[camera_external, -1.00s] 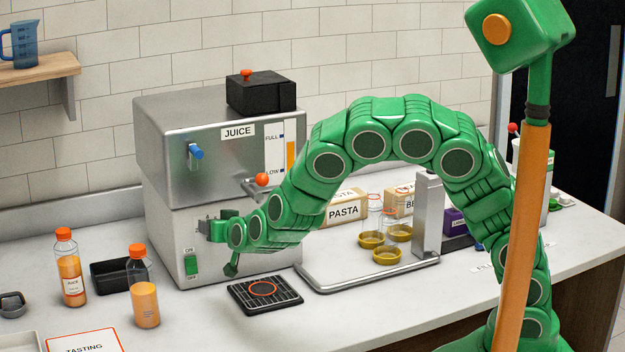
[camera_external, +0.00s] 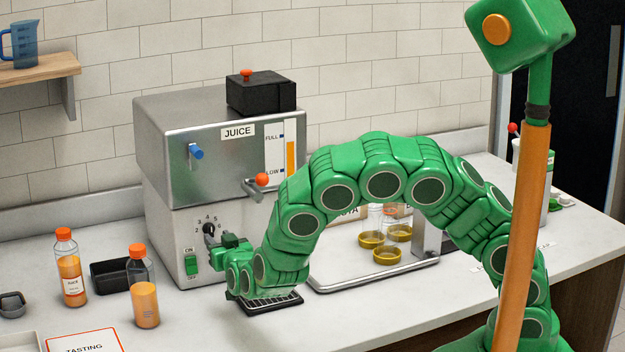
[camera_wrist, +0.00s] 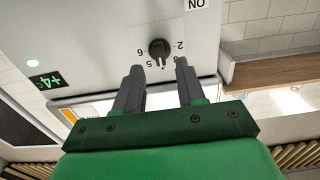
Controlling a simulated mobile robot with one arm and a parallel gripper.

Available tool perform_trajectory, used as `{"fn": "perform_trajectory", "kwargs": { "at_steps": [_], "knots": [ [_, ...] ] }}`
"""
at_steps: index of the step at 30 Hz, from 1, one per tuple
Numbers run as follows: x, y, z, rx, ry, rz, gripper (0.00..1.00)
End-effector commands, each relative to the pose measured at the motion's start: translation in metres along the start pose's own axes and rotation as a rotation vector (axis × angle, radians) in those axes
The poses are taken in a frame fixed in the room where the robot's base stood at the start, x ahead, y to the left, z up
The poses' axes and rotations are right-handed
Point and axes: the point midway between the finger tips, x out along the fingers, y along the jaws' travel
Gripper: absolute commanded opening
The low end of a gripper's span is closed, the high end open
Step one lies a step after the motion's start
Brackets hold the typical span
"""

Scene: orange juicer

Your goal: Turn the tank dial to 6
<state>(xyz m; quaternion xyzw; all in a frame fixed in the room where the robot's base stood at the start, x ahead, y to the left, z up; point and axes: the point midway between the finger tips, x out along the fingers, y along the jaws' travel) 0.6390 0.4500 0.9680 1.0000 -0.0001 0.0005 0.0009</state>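The tank dial (camera_external: 208,229) is a small black knob on the front of the steel juicer (camera_external: 170,230), with numbers around it. In the wrist view the dial (camera_wrist: 159,48) shows upside down, with 6 on the left and 2 on the right. Its pointer seems to face the middle of the scale, near 4; the exact setting is hard to read. My gripper (camera_external: 211,245) is just below and in front of the dial. Its two dark fingers (camera_wrist: 159,67) are apart with nothing between them, and the dial lies beyond their tips.
A green ON/OFF switch (camera_external: 191,265) is left of my gripper. A black drip grate (camera_external: 270,303) lies under my wrist. A red-knobbed lever (camera_external: 262,180) sticks out above. Juice bottles (camera_external: 144,290) stand at the left.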

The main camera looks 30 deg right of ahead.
Motion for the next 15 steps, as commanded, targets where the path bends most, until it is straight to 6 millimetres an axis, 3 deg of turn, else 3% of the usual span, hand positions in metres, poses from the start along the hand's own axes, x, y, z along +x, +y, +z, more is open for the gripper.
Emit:
{"fn": "perform_trajectory", "kwargs": {
  "at_steps": [9, 15],
  "knots": [
    [0.033, 0.0, 0.0, 0.004, -0.001, 0.001, 0.39],
    [0.044, 0.0, -0.001, 0.002, -0.001, 0.0, 0.39]
  ]
}}
